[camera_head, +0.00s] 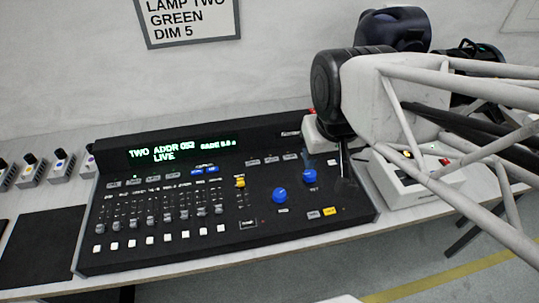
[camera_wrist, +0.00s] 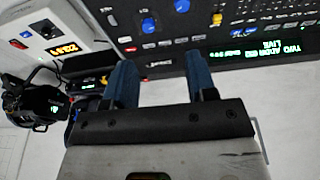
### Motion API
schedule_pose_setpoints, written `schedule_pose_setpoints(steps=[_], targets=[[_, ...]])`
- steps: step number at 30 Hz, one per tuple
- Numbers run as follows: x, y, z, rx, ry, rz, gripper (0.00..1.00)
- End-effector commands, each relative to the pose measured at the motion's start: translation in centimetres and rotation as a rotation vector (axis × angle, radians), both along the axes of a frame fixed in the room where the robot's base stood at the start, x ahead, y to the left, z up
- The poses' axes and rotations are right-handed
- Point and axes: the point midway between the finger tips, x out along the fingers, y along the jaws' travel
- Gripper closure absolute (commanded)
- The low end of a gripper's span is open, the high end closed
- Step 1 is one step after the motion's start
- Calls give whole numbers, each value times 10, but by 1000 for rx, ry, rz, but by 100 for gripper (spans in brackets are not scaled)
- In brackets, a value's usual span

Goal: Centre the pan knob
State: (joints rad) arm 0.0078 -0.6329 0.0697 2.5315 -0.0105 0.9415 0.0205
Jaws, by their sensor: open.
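The black lighting console (camera_head: 160,260) has two blue knobs on its right part. One blue knob (camera_head: 280,195) is lower left, the other blue knob (camera_head: 309,176) upper right. Their labels are too small to read, so I cannot tell which is pan or whether it is centred. In the wrist view, turned round, both knobs (camera_wrist: 148,26) (camera_wrist: 181,5) show beyond the fingertips. My gripper (camera_wrist: 160,62) is open and empty, its two blue fingers apart, above the console's back right part. The console display (camera_head: 180,151) reads "TWO ADDR" and "LIVE"; its digits are blurred.
A row of sliders and white buttons (camera_head: 165,238) fills the console's left part. A white box (camera_head: 400,185) with a lit readout stands at the right. Dark lamps (camera_head: 395,28) stand behind my arm. A wall sign (camera_head: 187,18) reads "LAMP TWO GREEN DIM 5". Small grey boxes (camera_head: 35,172) sit at left.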

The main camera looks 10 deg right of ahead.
Motion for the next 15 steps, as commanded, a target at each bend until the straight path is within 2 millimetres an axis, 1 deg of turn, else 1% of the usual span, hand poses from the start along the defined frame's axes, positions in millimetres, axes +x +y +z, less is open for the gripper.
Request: schedule_pose_setpoints(steps=[1, 3, 8, 11, 15], targets=[[1, 0, -1, 1, 2, -5, 41], [4, 1, -3, 6, 7, -21, 31], [18, 4, -16, 27, 28, -104, 31], [32, 7, -30, 46, 48, -192, 31], [55, 14, -57, 77, 84, -353, 31]])
